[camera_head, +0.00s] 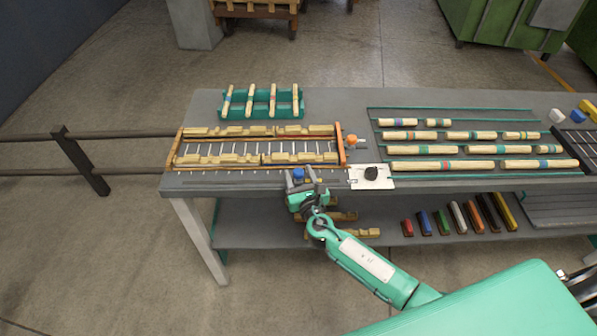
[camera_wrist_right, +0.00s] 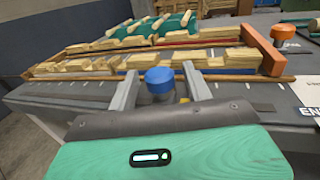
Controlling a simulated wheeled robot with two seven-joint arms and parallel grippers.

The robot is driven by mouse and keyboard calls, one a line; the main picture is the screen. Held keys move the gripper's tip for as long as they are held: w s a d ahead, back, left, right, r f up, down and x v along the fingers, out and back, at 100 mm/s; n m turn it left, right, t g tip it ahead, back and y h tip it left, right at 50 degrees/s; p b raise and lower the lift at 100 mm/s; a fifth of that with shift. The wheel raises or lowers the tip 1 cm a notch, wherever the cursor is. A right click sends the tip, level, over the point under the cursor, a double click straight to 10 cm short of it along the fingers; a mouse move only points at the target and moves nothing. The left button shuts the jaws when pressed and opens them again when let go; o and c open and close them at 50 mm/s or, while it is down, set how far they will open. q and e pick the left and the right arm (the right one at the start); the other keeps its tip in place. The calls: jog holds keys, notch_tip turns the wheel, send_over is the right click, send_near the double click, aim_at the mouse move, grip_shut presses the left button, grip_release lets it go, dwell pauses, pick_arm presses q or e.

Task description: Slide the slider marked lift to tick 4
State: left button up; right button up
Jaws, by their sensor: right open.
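A blue knob (camera_head: 298,174) stands at the front edge of the workbench, on a strip with small tick marks (camera_head: 235,181). It also shows in the right wrist view (camera_wrist_right: 159,82). No word "lift" and no tick numbers are readable, so I cannot tell which tick it stands at. My right gripper (camera_head: 299,171) is open, with one finger on each side of the blue knob. In the right wrist view, gaps show between the knob and both fingers (camera_wrist_right: 160,70). The knob's base is partly hidden by the gripper. My left gripper is not in view.
Behind the knob lies a wooden-railed conveyor (camera_head: 340,147) with wood pieces. An orange knob (camera_head: 352,140) stands at its right end. A white plate (camera_head: 386,183) with a black knob (camera_head: 371,172) is close on the right. A teal rack (camera_head: 261,107) holds turned pieces.

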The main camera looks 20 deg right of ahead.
jog(key=shift+w, duration=0.45)
grip_shut()
jog(key=shift+a, duration=0.1)
